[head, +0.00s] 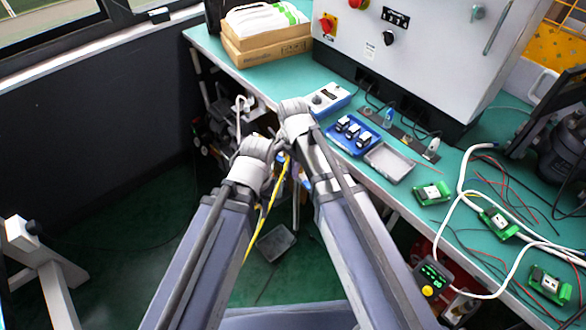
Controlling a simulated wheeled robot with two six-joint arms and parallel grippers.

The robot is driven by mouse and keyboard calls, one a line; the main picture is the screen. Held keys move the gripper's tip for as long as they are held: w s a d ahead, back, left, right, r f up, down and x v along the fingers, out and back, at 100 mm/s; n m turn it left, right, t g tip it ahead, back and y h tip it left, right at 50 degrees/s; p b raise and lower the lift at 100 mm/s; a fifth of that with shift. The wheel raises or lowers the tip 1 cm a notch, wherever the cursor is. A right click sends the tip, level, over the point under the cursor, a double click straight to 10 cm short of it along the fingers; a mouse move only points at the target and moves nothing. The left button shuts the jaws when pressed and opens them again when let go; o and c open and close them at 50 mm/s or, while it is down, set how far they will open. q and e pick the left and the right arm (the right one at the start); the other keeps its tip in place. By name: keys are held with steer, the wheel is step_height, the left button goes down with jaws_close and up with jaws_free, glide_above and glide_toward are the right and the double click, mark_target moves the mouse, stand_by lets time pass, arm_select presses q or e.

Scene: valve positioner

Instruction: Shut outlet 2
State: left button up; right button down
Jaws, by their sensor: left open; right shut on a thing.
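My two arms reach forward from the bottom, and their wrists come close together beside the bench's front edge. My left wrist is at the left and my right wrist is just right of it and farther forward. Both sets of fingers are hidden beyond the wrists, so neither grip nor anything held shows. I cannot make out a marked outlet 2.
The green bench (395,190) holds a grey cabinet (430,50), a white-and-blue device (328,98), a blue tray (334,139), a grey tray (389,164) and cartons (265,48). Green circuit boards (432,193) and loose cables (520,235) crowd the right. Cluttered equipment stands under the bench's left end.

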steer(key=shift+w+a+g+h+b, duration=0.1)
steer(key=shift+g+h+b, duration=0.1)
steer(key=shift+g+h, duration=0.3)
steer(key=shift+w+g+h+b, duration=0.15)
steer(key=shift+g+h, duration=0.15)
steer(key=shift+g, duration=0.3)
steer(key=shift+s, duration=0.1)
steer(key=c, duration=0.9)
jaws_free()
steer(key=shift+r, duration=0.1)
